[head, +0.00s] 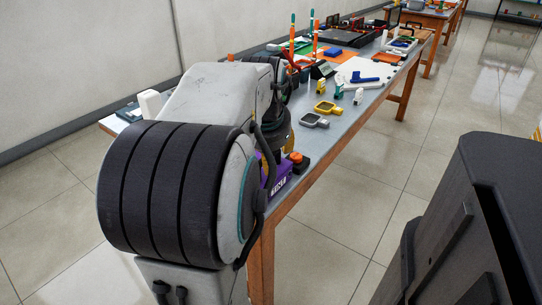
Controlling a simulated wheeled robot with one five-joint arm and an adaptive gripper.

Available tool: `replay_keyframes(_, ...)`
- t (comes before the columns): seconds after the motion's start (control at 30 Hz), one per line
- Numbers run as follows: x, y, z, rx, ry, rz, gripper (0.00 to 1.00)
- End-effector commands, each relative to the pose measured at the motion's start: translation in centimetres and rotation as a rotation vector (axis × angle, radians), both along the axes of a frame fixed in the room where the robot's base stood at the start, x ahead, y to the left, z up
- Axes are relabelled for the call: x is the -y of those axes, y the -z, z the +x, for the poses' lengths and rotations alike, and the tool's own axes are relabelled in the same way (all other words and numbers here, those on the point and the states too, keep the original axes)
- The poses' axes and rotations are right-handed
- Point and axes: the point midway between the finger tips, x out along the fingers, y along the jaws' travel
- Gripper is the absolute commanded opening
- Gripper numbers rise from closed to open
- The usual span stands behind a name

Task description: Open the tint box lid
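A purple box (278,184) with pale lettering on its side sits at the near end of the long table, mostly hidden behind my arm. It may be the tint box; I cannot make out its lid. The dark end of my arm (280,128) points down just above and behind the purple box.
An orange round knob on a dark block (297,160) stands right of the purple box. Grey (314,121) and yellow (327,108) frame-shaped pieces lie farther along the table (345,131). Upright orange-and-green sticks (291,40) stand behind.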

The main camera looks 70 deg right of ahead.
Motion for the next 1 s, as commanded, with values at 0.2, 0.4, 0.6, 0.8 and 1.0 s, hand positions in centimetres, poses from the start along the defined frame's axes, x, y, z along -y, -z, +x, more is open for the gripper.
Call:
replay_keyframes(0.2,0.00,0.01,0.00,0.000,0.000,0.000,0.53)
replay_keyframes(0.4,-0.02,0.01,0.00,0.000,0.000,0.001,0.35)
replay_keyframes(0.6,-0.02,0.01,0.00,0.000,0.000,0.001,0.17)
replay_keyframes(0.8,-0.02,0.01,0.00,0.000,0.000,0.001,0.00)
replay_keyframes(1.0,-0.03,0.02,-0.01,-0.001,0.000,0.001,0.00)
